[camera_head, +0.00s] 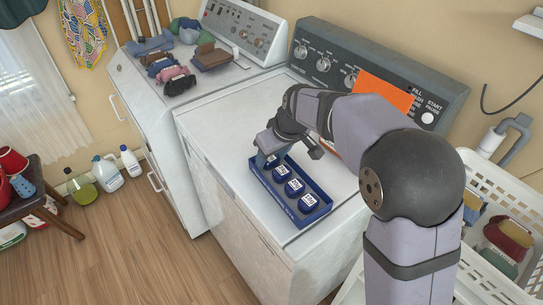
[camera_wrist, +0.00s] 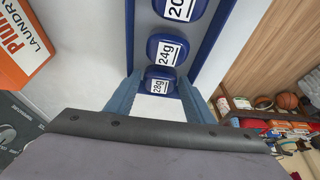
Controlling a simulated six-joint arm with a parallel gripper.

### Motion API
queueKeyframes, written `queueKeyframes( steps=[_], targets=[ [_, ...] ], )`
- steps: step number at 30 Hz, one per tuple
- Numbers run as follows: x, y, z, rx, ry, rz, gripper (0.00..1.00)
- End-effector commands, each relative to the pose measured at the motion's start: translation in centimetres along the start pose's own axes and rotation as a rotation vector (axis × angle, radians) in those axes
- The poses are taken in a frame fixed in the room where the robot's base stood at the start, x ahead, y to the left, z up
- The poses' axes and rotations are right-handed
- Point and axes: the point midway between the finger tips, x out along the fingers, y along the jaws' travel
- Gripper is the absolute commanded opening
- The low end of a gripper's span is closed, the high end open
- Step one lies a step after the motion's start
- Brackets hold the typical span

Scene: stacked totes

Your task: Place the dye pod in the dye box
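The dye box (camera_head: 262,181) is a long, shallow blue tray on the white machine top. Several dark blue pods with white labels stand in a row in it. My gripper (camera_head: 267,161) points down at the far-left end of the box. In the wrist view, my gripper's fingers (camera_wrist: 160,84) close in on both sides of the dye pod labelled 28g (camera_wrist: 159,75). The 24g pod (camera_wrist: 168,50) lies just beyond it. Whether the 28g pod rests on the box floor is hidden.
Folded clothes (camera_head: 170,72) lie on the machine to the left. A white basket (camera_head: 487,187) with cloth stands at right. The machine top in front of the box is clear.

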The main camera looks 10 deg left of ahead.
Motion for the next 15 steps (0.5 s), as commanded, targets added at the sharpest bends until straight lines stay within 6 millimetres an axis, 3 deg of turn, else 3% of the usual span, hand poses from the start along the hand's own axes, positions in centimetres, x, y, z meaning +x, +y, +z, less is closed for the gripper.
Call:
queueKeyframes(
  steps=[9, 15],
  targets=[
    [-0.2, 0.0, -0.1, 0.0, 0.0, 0.0, 0.48],
    [-1.6, 0.1, -0.3, 0.0, 0.004, 0.001, 0.48]
  ],
)
